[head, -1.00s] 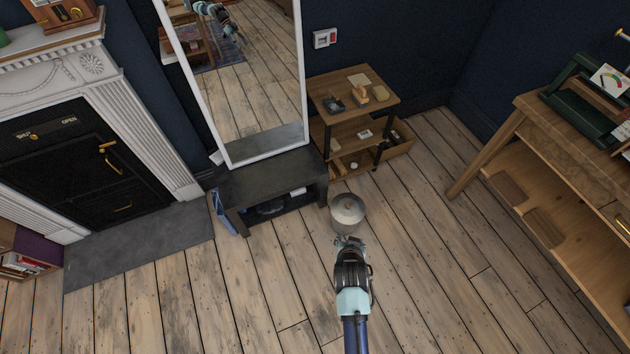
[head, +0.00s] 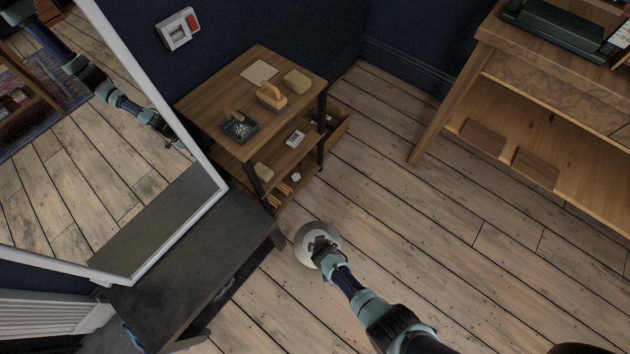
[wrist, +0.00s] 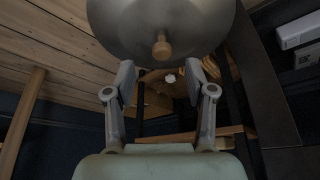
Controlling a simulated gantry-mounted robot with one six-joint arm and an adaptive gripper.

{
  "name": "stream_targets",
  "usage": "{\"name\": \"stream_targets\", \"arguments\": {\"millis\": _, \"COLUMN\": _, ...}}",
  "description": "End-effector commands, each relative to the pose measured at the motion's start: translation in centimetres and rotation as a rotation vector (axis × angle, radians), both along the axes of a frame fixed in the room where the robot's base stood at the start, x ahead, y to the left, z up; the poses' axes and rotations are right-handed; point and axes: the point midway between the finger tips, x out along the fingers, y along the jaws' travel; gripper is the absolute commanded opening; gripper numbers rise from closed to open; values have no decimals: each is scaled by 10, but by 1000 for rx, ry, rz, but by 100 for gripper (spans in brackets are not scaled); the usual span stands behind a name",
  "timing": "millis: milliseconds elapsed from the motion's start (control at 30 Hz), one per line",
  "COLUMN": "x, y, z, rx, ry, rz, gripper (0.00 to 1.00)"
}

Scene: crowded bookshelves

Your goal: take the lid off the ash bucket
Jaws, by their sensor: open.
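The ash bucket (head: 302,250) is a pale grey metal bucket on the floorboards, mostly covered by my arm in the head view. Its domed grey lid (wrist: 195,30) fills the top of the wrist view, with a small wooden knob (wrist: 161,47) at its middle. My gripper (head: 318,242) is over the bucket in the head view. In the wrist view my gripper (wrist: 161,78) is open, its two fingers apart below the knob in the picture, and nothing is between them. I cannot tell whether the fingers touch the lid.
A dark low bench (head: 185,275) stands close left of the bucket, with a leaning mirror (head: 150,225) above it. A small wooden shelf table (head: 215,95) holding brushes and a tray stands behind. Floor to the right (head: 440,240) is clear up to a wooden workbench (head: 450,110).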

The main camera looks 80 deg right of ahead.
Motion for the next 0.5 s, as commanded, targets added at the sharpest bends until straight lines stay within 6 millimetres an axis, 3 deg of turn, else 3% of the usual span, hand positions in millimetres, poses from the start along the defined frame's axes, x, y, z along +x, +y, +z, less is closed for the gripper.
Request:
{"name": "stream_targets", "arguments": {"millis": 33, "x": 1, "y": -3, "z": -10, "rx": -1, "ry": -1, "rz": -1, "gripper": 55}}
{"name": "stream_targets", "arguments": {"millis": 167, "x": 2, "y": -4, "z": -13, "rx": -1, "ry": 0, "rz": 0, "gripper": 55}}
{"name": "stream_targets", "arguments": {"millis": 367, "x": 6, "y": -13, "z": -50, "rx": -1, "ry": -1, "rz": -1, "gripper": 55}}
{"name": "stream_targets", "arguments": {"millis": 500, "x": 9, "y": -18, "z": -58, "rx": -1, "ry": 0, "rz": 0, "gripper": 55}}
